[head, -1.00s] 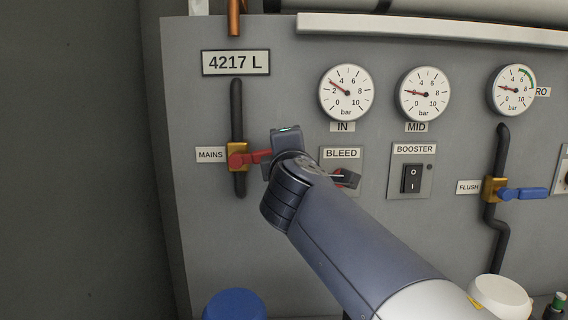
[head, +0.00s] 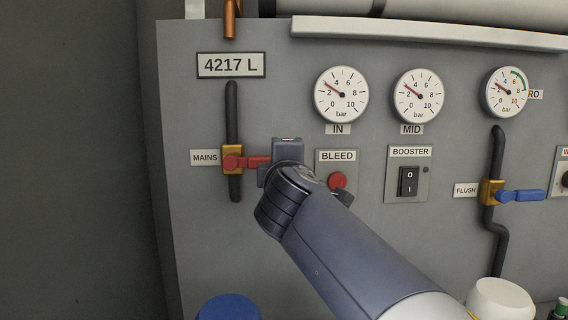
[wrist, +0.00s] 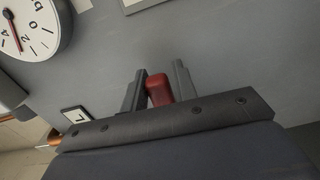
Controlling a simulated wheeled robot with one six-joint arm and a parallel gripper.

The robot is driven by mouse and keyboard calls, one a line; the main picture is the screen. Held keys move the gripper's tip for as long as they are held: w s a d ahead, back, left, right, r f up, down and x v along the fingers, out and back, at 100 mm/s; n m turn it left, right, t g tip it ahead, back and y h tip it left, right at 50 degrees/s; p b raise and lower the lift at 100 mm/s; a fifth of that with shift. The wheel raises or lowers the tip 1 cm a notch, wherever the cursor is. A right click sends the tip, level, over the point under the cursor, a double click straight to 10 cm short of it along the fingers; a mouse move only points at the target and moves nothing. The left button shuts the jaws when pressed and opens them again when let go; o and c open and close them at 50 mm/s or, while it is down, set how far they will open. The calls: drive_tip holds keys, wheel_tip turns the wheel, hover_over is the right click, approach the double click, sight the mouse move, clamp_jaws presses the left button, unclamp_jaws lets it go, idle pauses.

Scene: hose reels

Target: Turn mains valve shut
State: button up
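The mains valve has a brass body (head: 233,167) on a dark vertical pipe, beside the MAINS label. Its red lever (head: 257,161) points right, roughly level, across the pipe. My gripper (head: 286,155) is at the lever's outer end and hides that end in the head view. In the wrist view, the red lever (wrist: 159,91) stands between the two dark fingers of my gripper (wrist: 160,88). One finger is on each side of it, with no clear gap, so the gripper looks shut on it.
The BLEED plate with a red button (head: 337,181) is just right of my gripper, partly behind my arm. The BOOSTER switch (head: 409,181) and the blue-handled flush valve (head: 521,195) are farther right. Gauges (head: 341,94) sit above. A blue round top (head: 229,307) is below.

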drive_tip(key=o, duration=0.3)
drive_tip(key=s, duration=1)
drive_tip(key=shift+s+d, duration=0.35)
drive_tip(key=shift+s, duration=0.05)
drive_tip(key=shift+w, duration=0.1)
drive_tip(key=w, duration=1)
drive_tip(key=shift+w+a+r, duration=0.1)
drive_tip(key=shift+w+a, duration=0.2)
drive_tip(key=shift+w, duration=0.1)
drive_tip(key=shift+s+r, duration=0.1)
drive_tip(key=shift+f, duration=0.2)
